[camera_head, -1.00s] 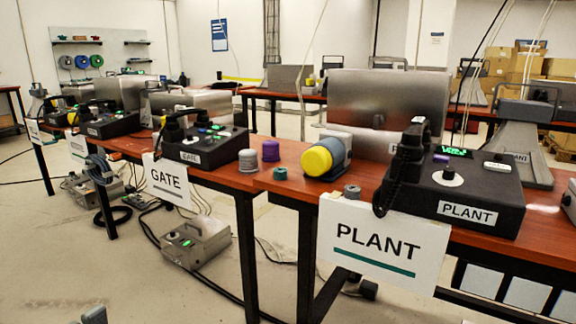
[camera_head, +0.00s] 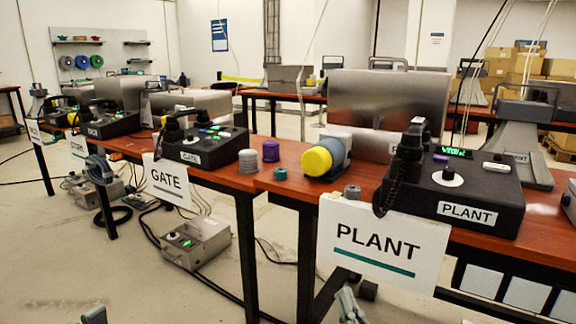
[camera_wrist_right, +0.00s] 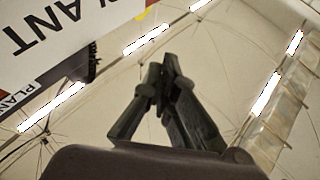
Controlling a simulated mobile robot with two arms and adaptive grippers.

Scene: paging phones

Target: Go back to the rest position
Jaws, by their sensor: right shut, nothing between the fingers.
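My right gripper (camera_head: 347,304) shows at the bottom edge of the head view, below the white PLANT sign (camera_head: 382,240). In the right wrist view the gripper (camera_wrist_right: 161,78) has its dark fingers together at the tips, with nothing held. The PLANT sign (camera_wrist_right: 62,32) also shows there at upper left, clear of the fingers. A small grey part at the bottom left edge of the head view looks like my left gripper (camera_head: 94,315). Too little of it shows to tell its jaws.
The PLANT paging phone (camera_head: 455,192) and the GATE phone (camera_head: 204,148) stand on the long brown table (camera_head: 285,187). A yellow-ended cylinder (camera_head: 318,161) lies between them. Grey boxes (camera_head: 197,243) and cables lie on the floor under the table. The floor in front is open.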

